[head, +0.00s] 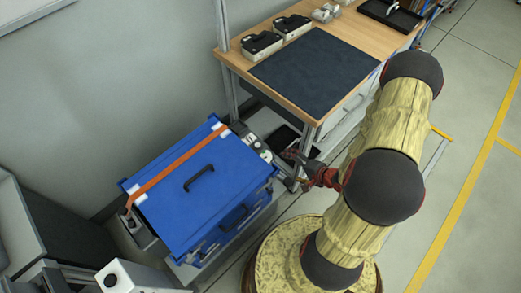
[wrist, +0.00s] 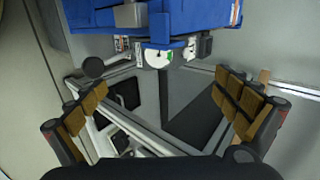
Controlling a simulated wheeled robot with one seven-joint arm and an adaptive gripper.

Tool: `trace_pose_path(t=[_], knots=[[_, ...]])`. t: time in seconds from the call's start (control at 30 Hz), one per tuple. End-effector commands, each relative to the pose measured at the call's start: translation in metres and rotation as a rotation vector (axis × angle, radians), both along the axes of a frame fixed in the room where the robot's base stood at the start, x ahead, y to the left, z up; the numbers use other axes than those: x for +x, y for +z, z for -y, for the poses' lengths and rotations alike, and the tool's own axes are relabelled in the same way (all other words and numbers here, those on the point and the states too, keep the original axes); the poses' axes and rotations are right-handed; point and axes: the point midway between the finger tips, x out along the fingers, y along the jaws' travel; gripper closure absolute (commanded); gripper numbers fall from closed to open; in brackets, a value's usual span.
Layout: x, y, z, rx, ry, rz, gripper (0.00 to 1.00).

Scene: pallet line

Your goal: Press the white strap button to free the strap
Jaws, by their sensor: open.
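A blue case (head: 205,175) stands at the left with an orange strap (head: 175,166) drawn across its lid. A grey strap unit (head: 253,143) with white parts sits at the strap's upper right end.
A wooden workbench (head: 243,62) with a dark mat (head: 315,72) and several devices stands behind. Its metal legs and frame are close to my gripper. Another strap end fitting (head: 131,221) is at the case's left. Grey floor (head: 430,150) is clear at the right.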

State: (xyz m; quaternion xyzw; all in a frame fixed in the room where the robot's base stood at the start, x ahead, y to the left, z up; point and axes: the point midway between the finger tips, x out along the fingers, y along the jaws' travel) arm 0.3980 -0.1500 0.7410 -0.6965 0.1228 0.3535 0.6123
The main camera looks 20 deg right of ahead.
Motion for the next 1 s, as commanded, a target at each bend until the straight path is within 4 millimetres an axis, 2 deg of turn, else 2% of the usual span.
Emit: trace_pose_path(t=[0.37, 0.43, 0.53, 0.6, 0.7, 0.77, 0.87, 0.97, 1.0], knots=[[-0.002, 0.000, 0.000, -0.020, 0.019, 0.005, 0.00], [-0.008, -0.007, 0.001, -0.068, 0.062, -0.014, 0.00], [-0.033, -0.032, 0.009, -0.178, 0.136, -0.117, 0.00], [-0.062, -0.051, 0.015, -0.252, 0.190, -0.228, 0.00], [-0.101, -0.060, 0.039, -0.359, 0.269, -0.393, 0.00], [-0.118, -0.053, 0.058, -0.423, 0.317, -0.486, 0.00], [-0.137, -0.023, 0.083, -0.516, 0.406, -0.624, 0.00], [-0.145, 0.026, 0.098, -0.587, 0.493, -0.735, 0.00], [-0.145, 0.047, 0.099, -0.606, 0.525, -0.767, 0.00]])
